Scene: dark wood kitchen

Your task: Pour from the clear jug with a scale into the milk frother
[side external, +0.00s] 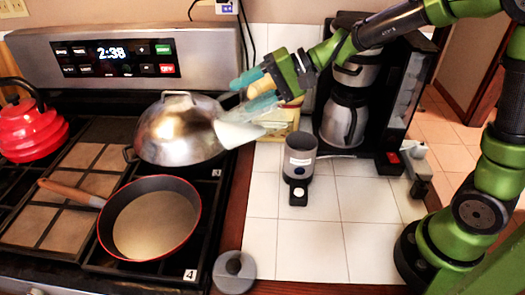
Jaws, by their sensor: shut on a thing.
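The clear jug (262,116) is held up in the air and strongly tilted. White liquid (238,132) gathers at its lower left end. My gripper (256,88), with teal fingertips, is shut on the jug at its upper side. The milk frother (299,158) is a dark grey cup with a white label, upright on the white tiles with its top open. The jug is above and to the left of the frother. No stream between them can be made out. The scale marks on the jug are too small to see.
A domed steel lid (178,132) on the stove is close behind and left of the jug. A pan (155,222) and a red kettle (30,135) are on the stove. A coffee maker (345,118) stands behind the frother. A grey round lid (234,271) lies in front.

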